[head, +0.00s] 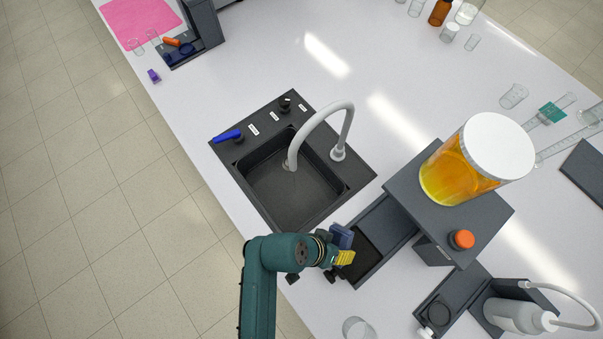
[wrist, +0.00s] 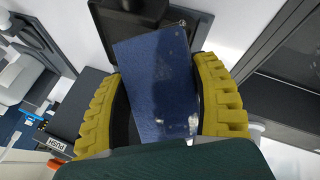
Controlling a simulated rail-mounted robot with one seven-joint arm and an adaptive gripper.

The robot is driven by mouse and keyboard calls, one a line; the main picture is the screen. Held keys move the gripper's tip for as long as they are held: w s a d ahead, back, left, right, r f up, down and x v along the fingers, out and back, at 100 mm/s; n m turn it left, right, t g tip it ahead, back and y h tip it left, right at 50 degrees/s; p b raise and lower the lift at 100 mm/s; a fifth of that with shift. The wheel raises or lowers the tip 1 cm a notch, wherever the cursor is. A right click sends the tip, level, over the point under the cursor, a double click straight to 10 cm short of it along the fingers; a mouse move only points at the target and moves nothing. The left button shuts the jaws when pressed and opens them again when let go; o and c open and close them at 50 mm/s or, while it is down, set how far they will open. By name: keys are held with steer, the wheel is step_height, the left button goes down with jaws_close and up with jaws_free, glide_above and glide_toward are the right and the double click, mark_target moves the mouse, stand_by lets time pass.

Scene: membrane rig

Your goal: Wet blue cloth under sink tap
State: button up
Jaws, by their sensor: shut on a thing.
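A blue cloth (wrist: 155,85) is a flat dark blue piece between the yellow fingers of my gripper (wrist: 160,100) in the wrist view. In the head view the cloth (head: 341,236) shows at the end of my gripper (head: 343,250), which is shut on it. They are over the dark tray just right of the sink's lower corner. The black sink (head: 290,195) is set in the white bench, up and left of my gripper. Its pale curved tap (head: 345,118) arches over the basin, apart from the cloth. A blue lever (head: 228,135) sits at the sink's left edge.
A dark stand (head: 400,185) with a white-lidded jar of orange liquid (head: 462,172) and an orange button (head: 461,240) rises right of the sink. A dark open tray (head: 385,230) lies beside it. A white wash bottle (head: 518,315) and a clear beaker (head: 358,329) stand near the bottom.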

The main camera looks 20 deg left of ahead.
steer(key=shift+s+d+f, duration=0.1)
steer(key=shift+s+f, duration=0.1)
steer(key=shift+s+r+p, duration=0.15)
steer(key=shift+r+p, duration=0.15)
steer(key=shift+p, duration=0.15)
steer(key=s+d+r+p, duration=0.1)
steer(key=s+p, duration=0.1)
steer(key=s+d+r+p, duration=0.1)
steer(key=r+p, duration=0.1)
steer(key=p, duration=0.1)
steer(key=shift+s+d+r+p, duration=0.1)
steer(key=shift+s+r+p, duration=0.2)
steer(key=shift+s+p, duration=0.05)
steer(key=shift+c, duration=0.4)
steer(key=shift+s+d, duration=0.1)
steer(key=shift+s, duration=0.1)
steer(key=shift+w, duration=0.1)
